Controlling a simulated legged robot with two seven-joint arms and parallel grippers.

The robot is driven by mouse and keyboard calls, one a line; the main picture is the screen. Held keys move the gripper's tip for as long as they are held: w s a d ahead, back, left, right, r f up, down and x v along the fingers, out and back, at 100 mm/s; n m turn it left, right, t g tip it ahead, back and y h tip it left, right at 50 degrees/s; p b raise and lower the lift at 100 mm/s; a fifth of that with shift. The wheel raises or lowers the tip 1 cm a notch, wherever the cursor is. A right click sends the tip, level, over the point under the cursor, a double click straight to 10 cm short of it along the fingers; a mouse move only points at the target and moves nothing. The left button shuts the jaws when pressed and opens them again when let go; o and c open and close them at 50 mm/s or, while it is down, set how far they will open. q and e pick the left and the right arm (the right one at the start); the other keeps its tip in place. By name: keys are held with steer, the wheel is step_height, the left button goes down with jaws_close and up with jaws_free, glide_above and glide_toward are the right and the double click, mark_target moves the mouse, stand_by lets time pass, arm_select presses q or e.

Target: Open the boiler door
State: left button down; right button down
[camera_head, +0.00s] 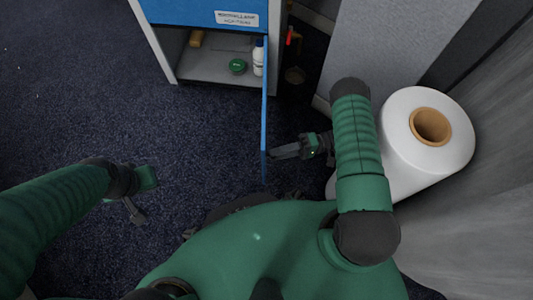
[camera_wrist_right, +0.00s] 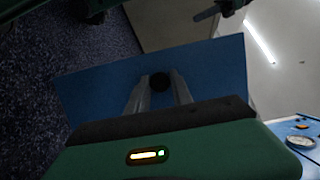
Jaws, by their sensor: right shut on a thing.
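The blue boiler door (camera_head: 264,110) stands swung out from the cabinet (camera_head: 210,68) and shows nearly edge-on in the head view. Its flat blue face fills the middle of the right wrist view (camera_wrist_right: 215,70). My right gripper (camera_head: 274,154) is at the door's near free end, on its right side. In the right wrist view its two fingers close around a round black knob (camera_wrist_right: 160,82) on the door. My left gripper (camera_head: 137,214) hangs over the dark carpet at the left, away from the door; its finger opening is too small to tell.
Inside the cabinet are a white bottle (camera_head: 258,58), a green round item (camera_head: 237,66) and a tan item (camera_head: 196,38). A large white roll (camera_head: 400,125) stands right of my right arm. The carpet (camera_head: 90,100) left of the door is clear.

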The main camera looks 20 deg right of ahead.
steer(key=shift+s+d+f+g, duration=0.1)
steer(key=shift+d+g, duration=0.05)
steer(key=shift+d, duration=0.25)
steer(key=shift+s+d+f+g, duration=0.1)
steer(key=shift+d+g, duration=0.05)
steer(key=shift+d, duration=0.25)
steer(key=c, duration=1.1)
jaws_free()
steer(key=shift+c, duration=0.2)
steer(key=shift+r, duration=0.1)
steer(key=shift+r, duration=0.1)
